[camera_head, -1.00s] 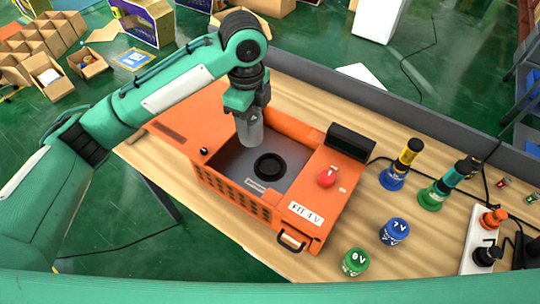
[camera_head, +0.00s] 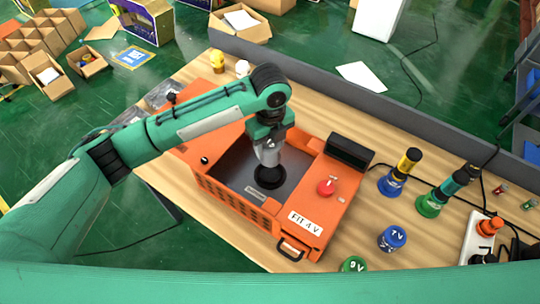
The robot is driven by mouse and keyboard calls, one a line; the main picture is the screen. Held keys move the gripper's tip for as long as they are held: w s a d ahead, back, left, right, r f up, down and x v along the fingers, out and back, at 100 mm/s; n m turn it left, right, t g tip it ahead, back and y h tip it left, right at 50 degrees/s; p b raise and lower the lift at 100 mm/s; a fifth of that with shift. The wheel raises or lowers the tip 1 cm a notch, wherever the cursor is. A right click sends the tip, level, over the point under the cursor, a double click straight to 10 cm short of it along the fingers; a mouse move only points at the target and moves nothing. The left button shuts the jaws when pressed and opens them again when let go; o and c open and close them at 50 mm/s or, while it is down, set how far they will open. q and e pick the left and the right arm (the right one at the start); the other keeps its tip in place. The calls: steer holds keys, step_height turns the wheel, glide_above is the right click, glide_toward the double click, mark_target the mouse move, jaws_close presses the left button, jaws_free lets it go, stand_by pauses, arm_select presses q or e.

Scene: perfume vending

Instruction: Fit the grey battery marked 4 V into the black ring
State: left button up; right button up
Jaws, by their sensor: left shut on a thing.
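My left gripper (camera_head: 269,140) points down over the open bay of the orange box (camera_head: 215,133). It is shut on the grey battery (camera_head: 268,156), which hangs upright below it; its 4 V mark cannot be read here. The black ring (camera_head: 270,177) lies on the bay's grey floor. The battery's lower end is at or just above the ring; I cannot tell whether it is inside. A label reading FIT 4 V (camera_head: 305,223) is on the box's front right. My right gripper is not in view.
A red button (camera_head: 326,187) and a black display (camera_head: 349,151) sit on the box's right part. A white power strip (camera_head: 478,236) lies at the right edge.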

mark_target(270, 160)
arm_select(q)
step_height(270, 160, down, 3)
step_height(270, 160, down, 4)
steer(key=shift+r+p, duration=0.1)
steer(key=shift+p, duration=0.75)
steer(key=shift+f, duration=0.3)
steer(key=shift+f, duration=0.3)
steer(key=o, duration=1.4)
steer(key=shift+c, duration=0.2)
